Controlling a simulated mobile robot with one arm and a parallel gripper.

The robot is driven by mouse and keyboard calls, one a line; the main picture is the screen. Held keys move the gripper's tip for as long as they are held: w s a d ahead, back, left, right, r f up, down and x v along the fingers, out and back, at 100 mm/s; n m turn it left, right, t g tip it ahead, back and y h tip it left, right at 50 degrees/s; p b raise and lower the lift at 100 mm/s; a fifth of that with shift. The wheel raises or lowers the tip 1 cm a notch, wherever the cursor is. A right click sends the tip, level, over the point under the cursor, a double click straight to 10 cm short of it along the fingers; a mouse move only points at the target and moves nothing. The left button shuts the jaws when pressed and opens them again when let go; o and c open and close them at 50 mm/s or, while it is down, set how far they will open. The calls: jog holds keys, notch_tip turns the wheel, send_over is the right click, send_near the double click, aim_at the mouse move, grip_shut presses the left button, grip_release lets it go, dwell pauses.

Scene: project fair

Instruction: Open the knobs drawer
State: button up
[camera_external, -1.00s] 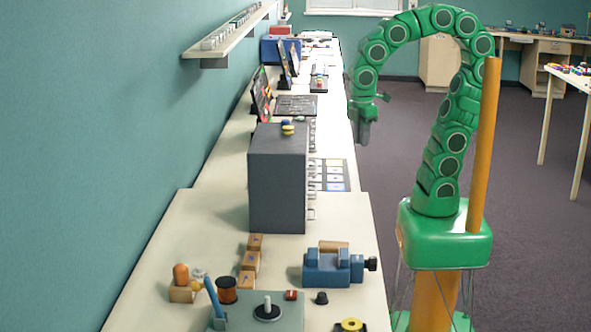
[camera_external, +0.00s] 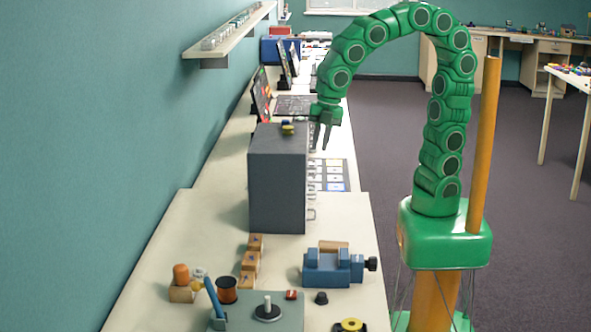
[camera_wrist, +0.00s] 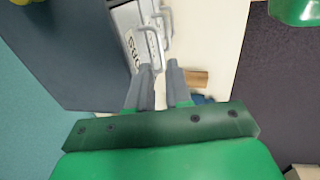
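A dark grey drawer cabinet (camera_external: 275,185) stands on the bench, its drawer fronts and handles (camera_external: 311,214) facing right. In the wrist view the cabinet (camera_wrist: 75,55) fills the upper left. Light drawer fronts with labels and pale bar handles (camera_wrist: 152,38) show beside it. One label is partly legible, ending in "ORS"; I cannot pick out a knobs label. No drawer is visibly pulled out. My gripper (camera_external: 321,146) points down by the upper part of the drawer side. In the wrist view my gripper (camera_wrist: 159,68) has its two fingers apart, with nothing between them, close to the handles.
Small yellow and dark items (camera_external: 288,128) lie on the cabinet top. A blue vise (camera_external: 333,268) and wooden blocks (camera_external: 249,262) stand on the near bench. A card with coloured squares (camera_external: 333,174) lies behind the handles.

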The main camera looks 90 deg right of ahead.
aim_at(316, 163)
jog(key=f, duration=0.4)
jog(key=shift+w+f, duration=0.4)
jog(key=shift+c, duration=0.2)
grip_shut()
dwell(0.9)
